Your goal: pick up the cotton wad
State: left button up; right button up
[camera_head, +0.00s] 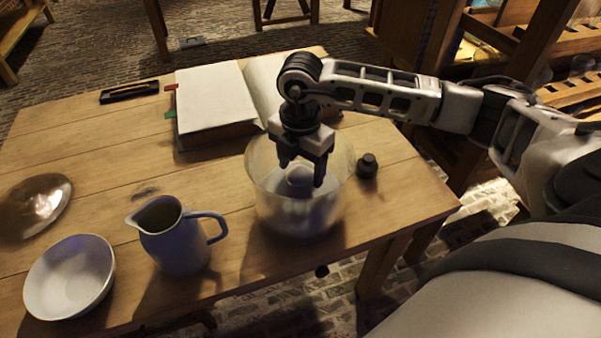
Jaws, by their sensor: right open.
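A wide translucent jar (300,217) stands on the wooden table near its right front edge. Inside it is a pale rounded thing (299,179), which looks like the cotton wad. It is partly blurred by the jar and partly covered by the fingers. My right gripper (302,176) points down into the mouth of the jar, with its fingers apart on either side of the pale thing. I cannot tell whether the fingers touch it. My left gripper is not in view.
A blue-grey jug (176,242) and a white bowl (70,277) stand left of the jar, with a shiny metal dish (36,205) beyond. A thick open book (214,101) lies behind the jar. A small dark weight-like object (367,166) stands right of it. The table (110,160) is bare at centre left.

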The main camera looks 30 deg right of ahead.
aim_at(298, 171)
jog(key=c, duration=1)
jog(key=shift+c, duration=0.2)
jog(key=shift+r, duration=0.1)
jog(key=shift+w+r, duration=0.1)
jog(key=shift+r, duration=0.4)
jog(key=shift+a+r, duration=0.25)
jog(key=shift+r, duration=1)
jog(key=a+r, duration=0.3)
jog(key=a, duration=0.1)
jog(key=a+r, duration=0.3)
jog(key=a, duration=0.2)
jog(key=a+r+b, duration=0.1)
jog(key=a+r, duration=0.2)
jog(key=a, duration=0.1)
jog(key=shift+w+a+r, duration=0.2)
jog(key=shift+w+a, duration=0.05)
jog(key=shift+w, duration=0.15)
jog(key=shift+o, duration=0.2)
